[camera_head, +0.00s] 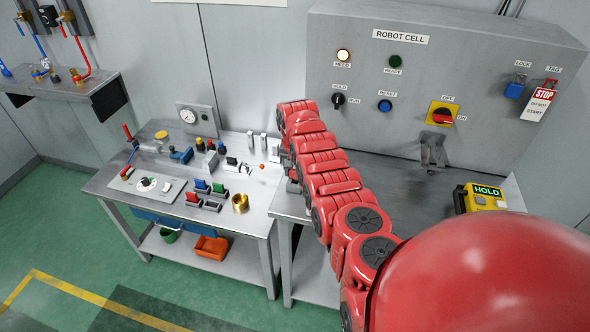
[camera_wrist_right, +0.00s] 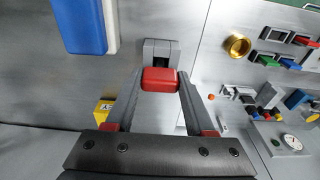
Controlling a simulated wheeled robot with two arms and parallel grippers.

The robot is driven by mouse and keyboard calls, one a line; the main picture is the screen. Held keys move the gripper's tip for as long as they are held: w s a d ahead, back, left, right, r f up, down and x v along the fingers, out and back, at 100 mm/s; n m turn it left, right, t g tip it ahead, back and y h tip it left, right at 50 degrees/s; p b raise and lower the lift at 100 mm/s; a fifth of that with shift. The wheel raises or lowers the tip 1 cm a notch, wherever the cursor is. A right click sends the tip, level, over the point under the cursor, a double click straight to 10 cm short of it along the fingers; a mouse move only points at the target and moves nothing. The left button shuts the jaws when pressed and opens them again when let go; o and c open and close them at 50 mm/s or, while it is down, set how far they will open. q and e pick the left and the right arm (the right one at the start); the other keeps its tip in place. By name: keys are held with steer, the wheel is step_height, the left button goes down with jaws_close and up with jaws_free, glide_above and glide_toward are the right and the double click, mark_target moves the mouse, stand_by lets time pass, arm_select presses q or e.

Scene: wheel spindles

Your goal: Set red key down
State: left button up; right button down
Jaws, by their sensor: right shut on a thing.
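The red key (camera_wrist_right: 160,80) shows in the right wrist view as a red block between the two fingers of my right gripper (camera_wrist_right: 160,88). The gripper is shut on it. A grey block with a dark slot (camera_wrist_right: 161,50) sits just beyond the key; I cannot tell whether they touch. In the head view my red right arm reaches over the near left edge of the right-hand bench (camera_head: 400,190) and hides most of the gripper and the key. My left gripper is not in view.
The left-hand table (camera_head: 118,188) holds a brass ring (camera_head: 240,203), several coloured blocks and a dial gauge. A grey control panel (camera_head: 470,65) stands behind the right-hand bench. A yellow HOLD box (camera_head: 480,199) sits at that bench's right. A blue-and-white object (camera_wrist_right: 83,25) shows in the wrist view.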

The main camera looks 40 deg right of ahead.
steer(key=shift+f, duration=0.2)
steer(key=shift+f, duration=0.1)
steer(key=shift+f+b, duration=0.15)
steer(key=shift+b, duration=0.15)
steer(key=shift+c, duration=1.3)
jaws_free()
steer(key=shift+r, duration=0.35)
